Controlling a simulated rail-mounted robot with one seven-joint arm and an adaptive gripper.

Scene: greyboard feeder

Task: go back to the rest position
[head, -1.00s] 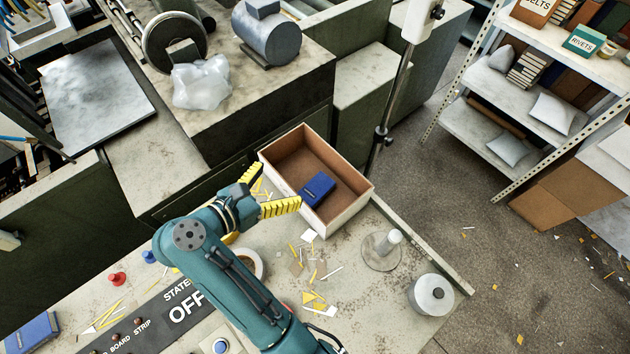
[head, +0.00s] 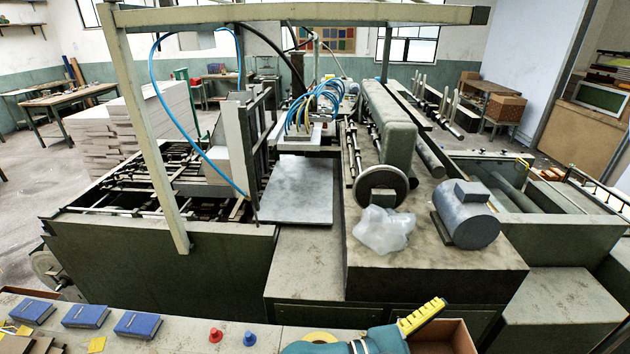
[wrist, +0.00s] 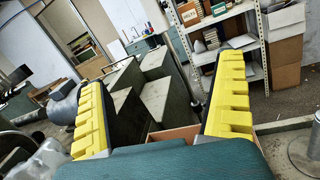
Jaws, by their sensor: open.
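My gripper (wrist: 162,68) has its two yellow ribbed fingers spread wide in the wrist view, with nothing between them. In the head view one yellow finger of my gripper (head: 422,316) shows at the bottom edge, above my teal wrist. The open wooden box (head: 460,336) is beside and partly behind it, cut off by the frame. The rim of the box (wrist: 173,134) also shows low between the fingers in the wrist view. The inside of the box is mostly hidden now.
Several blue books (head: 84,316) lie on the bench at left. A red peg (head: 216,335) and a blue peg (head: 249,338) stand near my arm. The large machine with a motor (head: 468,220) and a clear plastic bag (head: 384,230) stands behind the bench.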

